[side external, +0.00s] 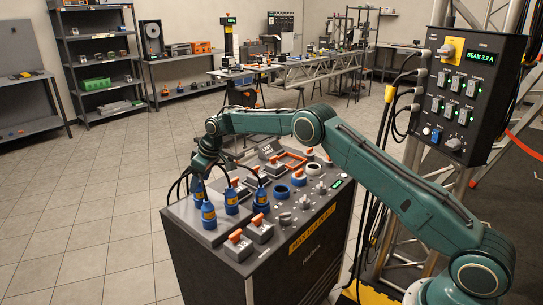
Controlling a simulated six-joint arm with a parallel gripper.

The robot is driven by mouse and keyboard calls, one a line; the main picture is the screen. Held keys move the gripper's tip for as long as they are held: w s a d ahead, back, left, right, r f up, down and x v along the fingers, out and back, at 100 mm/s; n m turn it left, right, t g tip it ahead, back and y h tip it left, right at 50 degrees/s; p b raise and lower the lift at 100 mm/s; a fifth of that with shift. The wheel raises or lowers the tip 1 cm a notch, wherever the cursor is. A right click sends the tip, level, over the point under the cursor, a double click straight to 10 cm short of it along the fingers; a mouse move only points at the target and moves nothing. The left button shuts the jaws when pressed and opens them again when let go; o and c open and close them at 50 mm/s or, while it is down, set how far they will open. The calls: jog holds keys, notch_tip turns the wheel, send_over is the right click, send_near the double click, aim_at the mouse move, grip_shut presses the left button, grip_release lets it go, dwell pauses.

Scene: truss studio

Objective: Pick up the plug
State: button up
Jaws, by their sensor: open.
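Several blue plugs with yellow bands stand upright at the left part of the dark console's sloped top. One is the front plug (208,214), and others are the middle plug (231,202), the right plug (261,196) and the rear-left plug (197,190). Dark cables rise from their tops. Which of them is the task's plug I cannot tell. My gripper (199,172) hangs from the teal wrist, pointing down, above and close to the rear-left plug. It is open; its fingers are small and partly lost among the cables, and contact with the plug cannot be made out.
The console (262,262) also carries orange-handled switches (260,224), blue rings (281,192) and knobs close to the plugs. Looped cables crowd the space around my wrist. A wall-like control box (466,85) hangs on a truss at the right. Open tiled floor (80,215) lies left.

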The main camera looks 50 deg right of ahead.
aim_at(200, 194)
jog(key=shift+x, duration=1.5)
jog(key=c, duration=1.1)
